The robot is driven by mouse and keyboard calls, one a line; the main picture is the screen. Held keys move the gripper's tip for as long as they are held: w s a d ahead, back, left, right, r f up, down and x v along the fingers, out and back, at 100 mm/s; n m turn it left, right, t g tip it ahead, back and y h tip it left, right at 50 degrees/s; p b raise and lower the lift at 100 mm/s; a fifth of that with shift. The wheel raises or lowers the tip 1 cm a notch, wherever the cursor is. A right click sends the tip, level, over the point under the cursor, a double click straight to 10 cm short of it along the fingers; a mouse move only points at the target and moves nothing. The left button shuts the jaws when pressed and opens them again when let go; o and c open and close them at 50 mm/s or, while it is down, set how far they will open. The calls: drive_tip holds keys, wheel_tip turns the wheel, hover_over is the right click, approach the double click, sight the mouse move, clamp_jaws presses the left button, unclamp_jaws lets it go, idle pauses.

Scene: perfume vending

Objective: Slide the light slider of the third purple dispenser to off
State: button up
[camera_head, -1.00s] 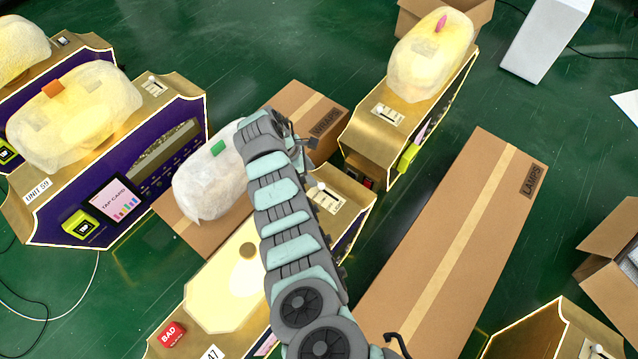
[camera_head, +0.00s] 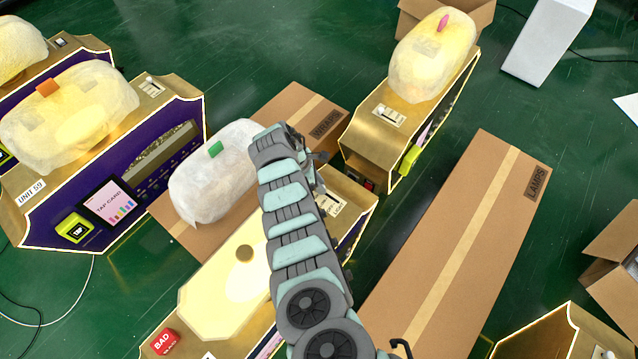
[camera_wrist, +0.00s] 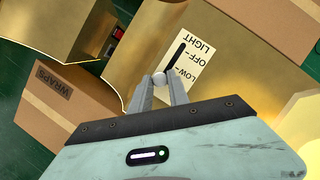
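The dispenser with a pale, bare top (camera_head: 235,275) and purple side stands at lower middle, its edges glowing. Its slider panel (camera_head: 332,204) is partly hidden by my arm in the head view. In the wrist view the panel (camera_wrist: 190,66) reads LIGHT, OFF, LOW, with a black slot. The white slider knob (camera_wrist: 158,79) sits at the slot's lower visible end, on the LOW side away from OFF. My gripper (camera_wrist: 158,77) has a fingertip on either side of the knob. Contact is unclear. The head view shows my gripper (camera_head: 312,160) above the panel.
The UNIT 59 purple dispenser (camera_head: 125,160) stands left; another gold dispenser (camera_head: 365,135) stands upper right with its own slider. A WRAPS box (camera_head: 318,108) lies behind my gripper, a wrapped white bundle (camera_head: 215,180) beside it. A long LAMPS box (camera_head: 465,240) lies right.

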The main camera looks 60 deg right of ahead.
clamp_jaws()
idle(0.9)
